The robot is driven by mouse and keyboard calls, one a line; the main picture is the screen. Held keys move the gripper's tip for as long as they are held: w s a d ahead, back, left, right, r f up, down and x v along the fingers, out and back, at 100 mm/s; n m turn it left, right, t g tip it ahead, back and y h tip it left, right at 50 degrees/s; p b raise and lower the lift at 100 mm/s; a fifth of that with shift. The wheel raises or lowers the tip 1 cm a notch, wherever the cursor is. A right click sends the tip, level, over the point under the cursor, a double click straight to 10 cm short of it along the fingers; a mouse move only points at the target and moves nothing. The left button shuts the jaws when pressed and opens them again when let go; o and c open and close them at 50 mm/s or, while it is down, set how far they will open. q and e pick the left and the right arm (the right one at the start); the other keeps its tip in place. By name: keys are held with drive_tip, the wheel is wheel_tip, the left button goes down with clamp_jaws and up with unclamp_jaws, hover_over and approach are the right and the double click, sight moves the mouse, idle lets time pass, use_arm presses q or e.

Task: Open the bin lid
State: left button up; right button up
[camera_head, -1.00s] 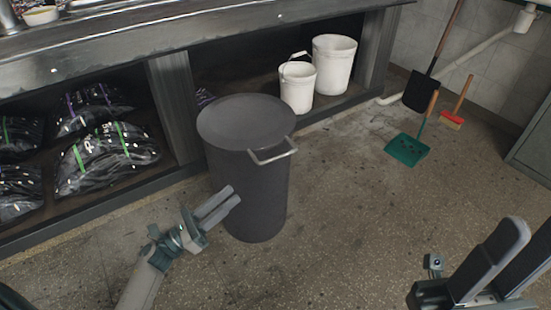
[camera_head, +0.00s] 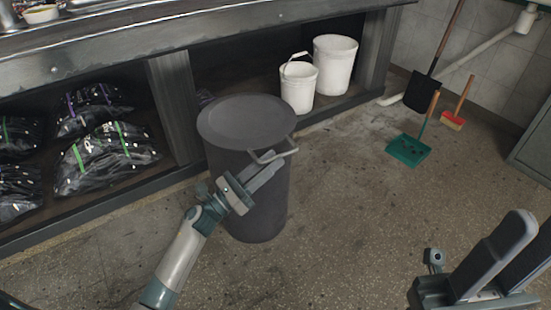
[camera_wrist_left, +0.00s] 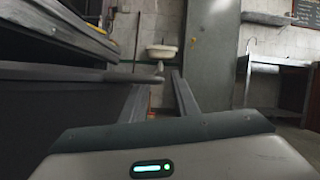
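The dark grey round bin (camera_head: 225,180) stands on the floor in front of the counter. Its lid (camera_head: 243,118) lies flat and closed on top. A light metal handle (camera_head: 274,155) sticks out from the lid's near right edge. My left gripper (camera_head: 277,168) is at the bin's near side, its fingertips just below the handle. In the left wrist view its two fingers (camera_wrist_left: 158,90) stand apart, with the handle's end (camera_wrist_left: 159,67) showing above the gap between them. I cannot tell if they touch it. My right gripper (camera_head: 525,235) is open and empty at the lower right.
Two white buckets (camera_head: 335,65) stand on the counter's lower shelf behind the bin. Black bags (camera_head: 105,160) fill the left shelf. A green dustpan (camera_head: 408,150), a shovel (camera_head: 421,92) and a red brush (camera_head: 453,120) are at the back right. The floor right of the bin is clear.

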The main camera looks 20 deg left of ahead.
use_arm(q)
drive_tip(key=shift+x, duration=1.1)
clamp_jaws()
drive_tip(key=shift+r, duration=0.15)
